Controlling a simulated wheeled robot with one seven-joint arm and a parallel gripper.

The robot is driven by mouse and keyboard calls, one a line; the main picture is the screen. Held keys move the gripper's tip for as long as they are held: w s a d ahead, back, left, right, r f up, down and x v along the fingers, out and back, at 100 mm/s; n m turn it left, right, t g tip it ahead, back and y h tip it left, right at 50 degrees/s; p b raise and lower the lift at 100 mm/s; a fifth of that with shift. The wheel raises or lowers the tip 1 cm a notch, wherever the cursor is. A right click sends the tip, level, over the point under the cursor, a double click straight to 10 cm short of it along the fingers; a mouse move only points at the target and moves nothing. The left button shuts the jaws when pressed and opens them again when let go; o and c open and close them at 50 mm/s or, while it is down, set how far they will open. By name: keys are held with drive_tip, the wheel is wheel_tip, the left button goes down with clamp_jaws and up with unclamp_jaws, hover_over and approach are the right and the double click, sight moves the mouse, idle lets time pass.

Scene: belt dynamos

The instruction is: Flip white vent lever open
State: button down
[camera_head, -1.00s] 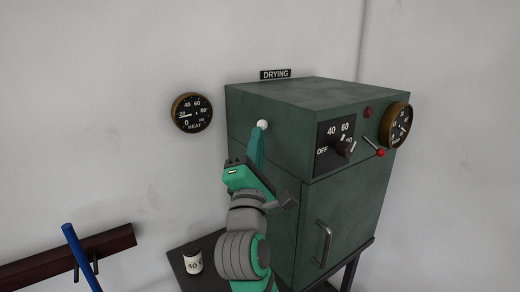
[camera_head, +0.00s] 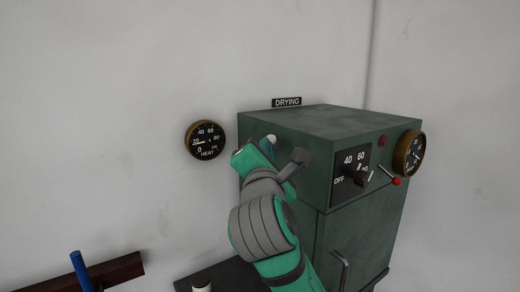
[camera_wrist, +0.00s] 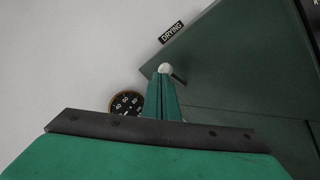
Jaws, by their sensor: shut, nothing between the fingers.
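The white vent lever shows as a white ball knob (camera_head: 272,139) on the left side of the green drying cabinet (camera_head: 330,118). In the wrist view the white knob (camera_wrist: 165,68) sits right at the tips of my gripper, with a short dark stem behind it to the right. My gripper (camera_head: 266,146) is shut, with its green fingers together and nothing held; it also shows in the wrist view (camera_wrist: 163,80). The fingertips overlap the knob's lower edge; I cannot tell if they touch it. My arm hides much of the cabinet's left side.
A heat gauge (camera_head: 205,139) is on the wall left of the cabinet. The cabinet front has a dial switch (camera_head: 355,178), a red-knobbed lever (camera_head: 396,181) and another gauge (camera_head: 410,153). A blue handle (camera_head: 80,268) stands at lower left. The wall area above is clear.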

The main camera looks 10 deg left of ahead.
drive_tip(key=s, duration=1.3)
drive_tip(key=shift+d, duration=0.1)
